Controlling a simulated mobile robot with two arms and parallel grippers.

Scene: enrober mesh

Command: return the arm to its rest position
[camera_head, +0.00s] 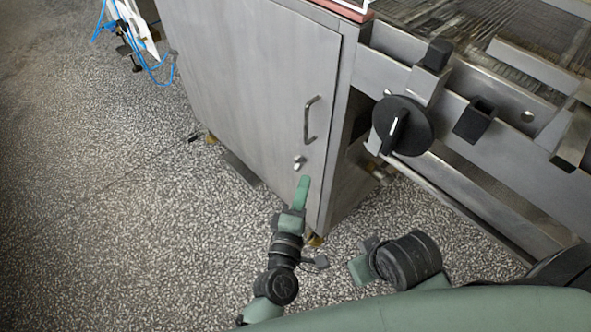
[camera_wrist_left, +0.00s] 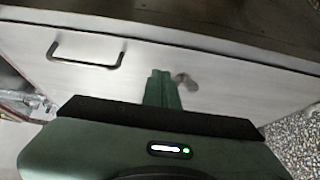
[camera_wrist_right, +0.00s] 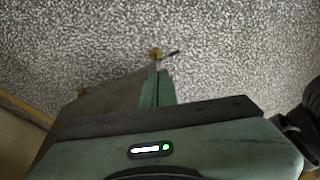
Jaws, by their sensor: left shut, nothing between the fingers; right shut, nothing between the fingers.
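My left gripper (camera_head: 304,182) points up toward the lower part of the grey cabinet door (camera_head: 245,90), close to a small round latch (camera_head: 299,163) and below the dark bar handle (camera_head: 310,120). The left wrist view shows the fingers (camera_wrist_left: 161,76) pressed together with nothing between them, and the latch (camera_wrist_left: 187,82) just beside them. Whether the tips touch the door cannot be told. My right gripper (camera_head: 360,268) is low beside the cabinet's bottom corner, partly hidden by its own arm. In the right wrist view its fingers (camera_wrist_right: 157,76) are shut and empty, above the floor.
The machine frame with a black rotary knob (camera_head: 402,126) and a mesh belt (camera_head: 440,15) stands on the right. A cabinet foot (camera_wrist_right: 155,53) shows near my right fingers. Speckled floor (camera_head: 110,220) on the left is open; blue cables (camera_head: 155,70) lie at the back.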

